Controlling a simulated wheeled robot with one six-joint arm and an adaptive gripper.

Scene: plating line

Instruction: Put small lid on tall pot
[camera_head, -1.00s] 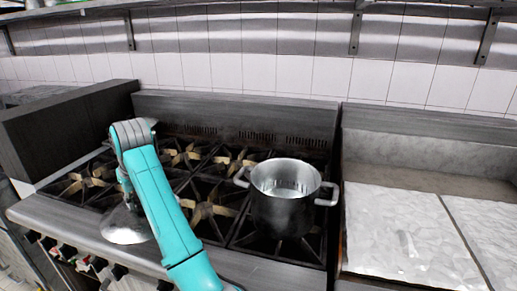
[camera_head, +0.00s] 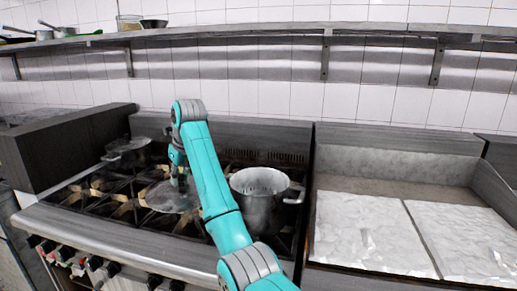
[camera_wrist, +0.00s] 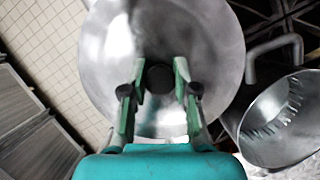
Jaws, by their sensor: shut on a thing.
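My gripper (camera_head: 182,182) is shut on the dark knob (camera_wrist: 160,79) of the round metal lid (camera_head: 168,197). The lid hangs roughly level above the burners, left of the tall pot (camera_head: 262,208). In the wrist view, the lid (camera_wrist: 112,60) fills the upper middle, with a finger on each side of its knob. The tall pot is a metal pot with side handles and an open top, on the right part of the stove. It also shows at the right of the wrist view (camera_wrist: 285,120). The lid and the pot look apart, with a narrow gap.
A second, darker pot (camera_head: 127,153) stands on the back left of the stove. A side wall (camera_head: 75,148) bounds the stove's left end. A flat silvery work surface (camera_head: 365,235) lies to the right. A wall shelf (camera_head: 270,32) with cookware runs above.

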